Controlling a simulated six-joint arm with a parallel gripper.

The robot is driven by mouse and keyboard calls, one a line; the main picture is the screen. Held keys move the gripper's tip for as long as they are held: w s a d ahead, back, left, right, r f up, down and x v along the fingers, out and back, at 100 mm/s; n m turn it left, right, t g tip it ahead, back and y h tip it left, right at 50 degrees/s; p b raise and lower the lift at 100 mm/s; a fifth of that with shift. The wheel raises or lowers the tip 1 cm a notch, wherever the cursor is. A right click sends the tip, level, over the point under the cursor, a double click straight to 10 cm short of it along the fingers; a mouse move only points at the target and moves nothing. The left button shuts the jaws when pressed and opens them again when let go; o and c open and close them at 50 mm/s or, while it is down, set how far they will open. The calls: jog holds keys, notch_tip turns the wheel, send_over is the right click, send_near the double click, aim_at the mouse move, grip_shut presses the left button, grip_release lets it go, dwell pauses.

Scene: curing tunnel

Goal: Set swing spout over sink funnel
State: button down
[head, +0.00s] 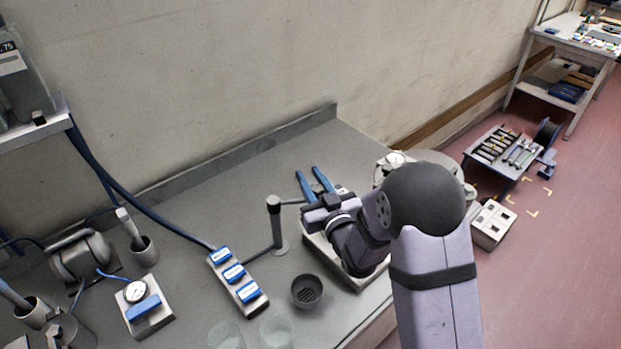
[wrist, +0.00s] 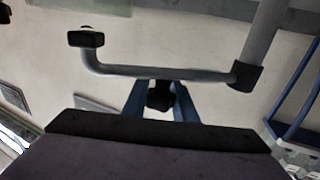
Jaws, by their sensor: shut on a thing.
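The swing spout (head: 274,222) is an upright grey post with a dark cap and a thin arm running right to my gripper (head: 313,180). In the wrist view the spout arm (wrist: 165,72) crosses the picture, from a dark collar to a bent, black-tipped end. My gripper's blue fingers (wrist: 160,92) are shut on a small dark knob at the arm. The sink funnel (head: 307,291), a dark round bowl with a slotted grate, sits in front of the post, apart from my gripper.
A strip with blue switches (head: 238,281) lies left of the post. A gauge box (head: 149,307) is farther left. Clear glass cups (head: 276,332) stand near the front, by the funnel. A pale tray (head: 345,272) is partly under my arm. The wall rises behind the bench.

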jog(key=shift+s, duration=0.1)
jog(key=s+m+h+b, duration=0.1)
jog(key=h, duration=0.1)
jog(key=s+m+t+h+b, duration=0.1)
jog(key=shift+d+f+m+h+b, duration=0.15)
jog(key=shift+d+m+h+b, duration=0.15)
jog(key=shift+d+h+b, duration=0.1)
jog(key=s+a+m+g+h+b, duration=0.1)
jog(key=s+m+g+h, duration=0.3)
jog(key=s+m+h, duration=0.6)
jog(key=shift+r+m+h, duration=0.2)
jog(key=shift+m+h, duration=0.6)
jog(key=shift+h, duration=2.6)
jog(key=shift+g, duration=0.3)
jog(key=c, duration=1.4)
grip_release()
jog(key=shift+a, duration=0.1)
jog(key=shift+c, duration=0.2)
